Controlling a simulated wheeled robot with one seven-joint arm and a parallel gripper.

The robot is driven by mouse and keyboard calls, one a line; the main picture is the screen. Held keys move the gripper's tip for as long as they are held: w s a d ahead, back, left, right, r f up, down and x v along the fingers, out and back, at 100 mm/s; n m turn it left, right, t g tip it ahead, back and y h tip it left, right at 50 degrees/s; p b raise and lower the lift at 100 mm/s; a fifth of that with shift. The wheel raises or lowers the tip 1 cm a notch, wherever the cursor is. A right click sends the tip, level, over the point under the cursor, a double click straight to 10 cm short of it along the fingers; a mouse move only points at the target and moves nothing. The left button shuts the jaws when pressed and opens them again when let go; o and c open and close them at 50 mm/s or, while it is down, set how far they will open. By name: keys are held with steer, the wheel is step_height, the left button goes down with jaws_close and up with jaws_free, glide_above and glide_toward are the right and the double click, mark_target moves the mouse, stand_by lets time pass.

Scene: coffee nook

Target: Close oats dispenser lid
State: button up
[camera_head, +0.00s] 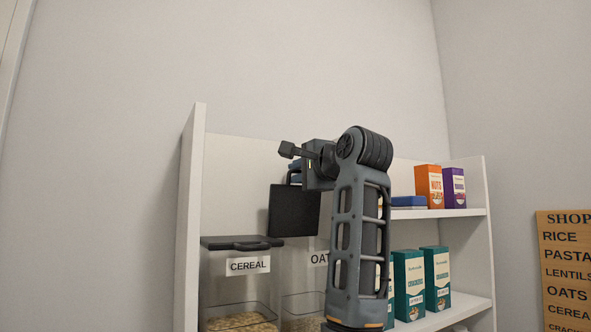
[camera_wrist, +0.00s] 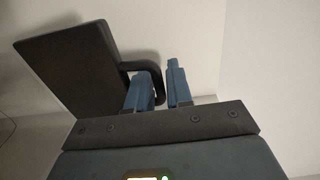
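The oats dispenser (camera_head: 303,282) is a clear bin behind my arm, its white label partly hidden. Its dark square lid (camera_head: 293,210) stands up, open, above the bin. The lid (camera_wrist: 75,62) fills the upper left of the wrist view, its loop handle (camera_wrist: 152,68) on its right edge. My gripper (camera_head: 295,166) is at the lid's top edge. In the wrist view my gripper (camera_wrist: 160,86) has its two blue fingers a small gap apart, with the handle's bar showing between them. I cannot tell whether both fingers press on it.
The cereal dispenser (camera_head: 240,285), its lid down, stands just left of the oats bin. Teal boxes (camera_head: 409,285) stand on the lower shelf to the right. Orange (camera_head: 428,187) and purple (camera_head: 454,188) boxes stand on the upper shelf. The white shelf side panel (camera_head: 190,215) rises at left.

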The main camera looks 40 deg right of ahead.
steer(key=shift+w+d, duration=0.15)
steer(key=shift+w, duration=0.4)
jaws_close()
steer(key=shift+f, duration=0.1)
